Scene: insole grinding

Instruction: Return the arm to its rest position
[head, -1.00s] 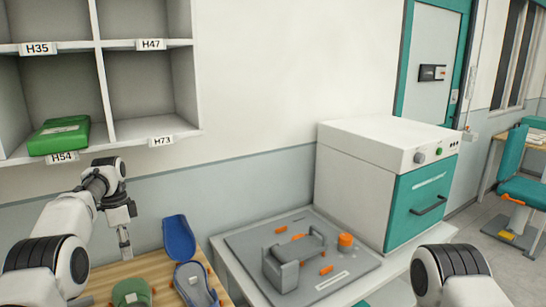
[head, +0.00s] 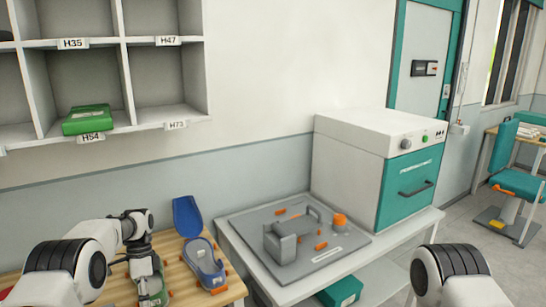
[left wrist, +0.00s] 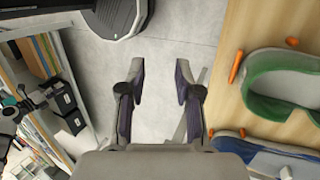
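My left arm enters from the left in the head view. Its gripper (head: 143,266) points down near the left part of the wooden table (head: 180,283), over or beside a green insole-shaped piece (head: 155,291), which it partly covers. In the left wrist view the gripper (left wrist: 160,82) is open, with only floor between its fingers. The green piece (left wrist: 262,60) lies on the table to the right of the fingers, apart from them. Of my right arm only a rounded link shows at the lower right of the head view; its gripper is out of view.
Blue insoles (head: 187,216) are on the table. A grey fixture plate (head: 345,247) with orange parts sits on a white bench beside a white and teal machine (head: 375,150). A shelf with a green box (head: 87,120) hangs at upper left.

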